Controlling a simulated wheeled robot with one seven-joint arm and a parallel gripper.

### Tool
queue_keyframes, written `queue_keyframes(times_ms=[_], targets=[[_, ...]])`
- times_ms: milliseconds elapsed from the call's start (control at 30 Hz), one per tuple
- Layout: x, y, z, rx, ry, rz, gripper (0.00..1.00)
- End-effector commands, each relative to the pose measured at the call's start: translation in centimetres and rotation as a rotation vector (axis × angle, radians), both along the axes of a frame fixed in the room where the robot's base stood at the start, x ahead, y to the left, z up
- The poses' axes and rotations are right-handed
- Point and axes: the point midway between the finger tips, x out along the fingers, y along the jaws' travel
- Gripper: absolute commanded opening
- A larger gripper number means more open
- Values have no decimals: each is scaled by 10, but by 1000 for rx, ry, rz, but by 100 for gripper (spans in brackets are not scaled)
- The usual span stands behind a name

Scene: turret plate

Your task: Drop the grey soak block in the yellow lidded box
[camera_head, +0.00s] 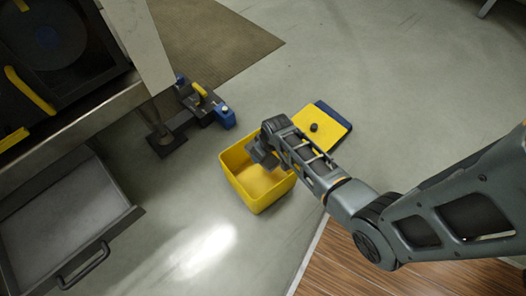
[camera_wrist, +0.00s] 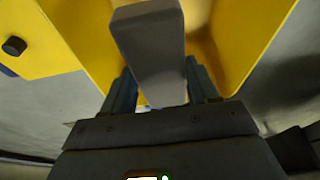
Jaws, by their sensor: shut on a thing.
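The yellow box (camera_head: 236,183) stands open on the floor in the middle of the head view; its yellow wall (camera_wrist: 258,35) also shows in the wrist view. Its yellow lid (camera_head: 330,126) with a black knob lies off the box, to its upper right, and shows at the left of the wrist view (camera_wrist: 40,55). My gripper (camera_wrist: 160,85) is shut on the grey soak block (camera_wrist: 150,45), with one finger on each side. In the head view my gripper (camera_head: 262,152) is over the box's opening, near its back rim. The block is hard to tell apart from the gripper there.
A dark blue piece (camera_head: 338,116) shows under the lid. A blue and dark device with a yellow handle (camera_head: 200,100) stands on the floor behind the box. A machine with an open grey drawer (camera_head: 70,220) is at the left.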

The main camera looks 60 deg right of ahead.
Motion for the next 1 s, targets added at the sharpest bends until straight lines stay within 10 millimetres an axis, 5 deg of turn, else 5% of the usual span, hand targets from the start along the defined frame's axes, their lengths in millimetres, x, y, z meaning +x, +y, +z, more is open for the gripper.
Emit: queue_keyframes(times_ms=[100, 133, 433, 733, 1000], targets=[[0, 0, 1, 0, -1, 0, 24], [0, 0, 1, 0, -1, 0, 60], [0, 0, 1, 0, 0, 0, 89], [-1, 0, 5, 0, 0, 0, 89], [-11, 3, 45, 0, 0, 0, 89]])
